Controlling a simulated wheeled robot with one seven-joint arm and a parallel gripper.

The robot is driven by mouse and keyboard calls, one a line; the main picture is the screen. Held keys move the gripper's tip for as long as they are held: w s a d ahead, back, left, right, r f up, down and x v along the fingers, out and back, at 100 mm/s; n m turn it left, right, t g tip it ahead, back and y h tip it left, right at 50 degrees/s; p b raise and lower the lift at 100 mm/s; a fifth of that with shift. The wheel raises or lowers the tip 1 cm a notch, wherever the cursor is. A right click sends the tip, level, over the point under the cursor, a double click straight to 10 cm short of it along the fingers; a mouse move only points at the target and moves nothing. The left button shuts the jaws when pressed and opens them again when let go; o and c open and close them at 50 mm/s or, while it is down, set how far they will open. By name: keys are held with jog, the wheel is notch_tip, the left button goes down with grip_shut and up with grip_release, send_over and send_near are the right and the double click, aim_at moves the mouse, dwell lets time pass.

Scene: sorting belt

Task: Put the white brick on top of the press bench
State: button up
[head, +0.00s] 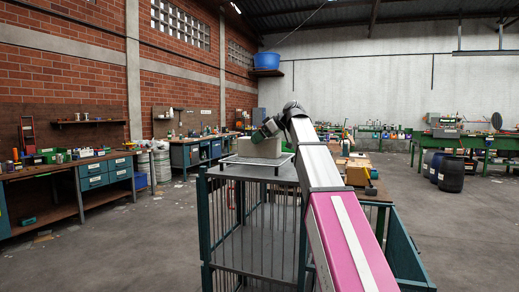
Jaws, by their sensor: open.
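A pale grey-white block, which looks like the white brick (260,149), sits on a light tray or rack (228,160). The tray stands on the dark top of a green barred metal stand (222,172). My gripper (266,132) is at the end of my arm, just above and partly in front of the block's upper edge. It is open, but its fingertips are small and dark, and I cannot tell whether they touch the block. I cannot tell for certain which surface is the press bench.
Right of my arm, cardboard-coloured boxes (357,171) sit by a green-sided bin (402,250). Workbenches with blue drawers (93,182) line the left wall. Dark barrels (451,174) stand by a green bench (487,142) at right. Open concrete floor (110,250) lies at left.

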jog(key=c, duration=1)
jog(key=shift+c, duration=0.5)
jog(key=shift+r, duration=0.15)
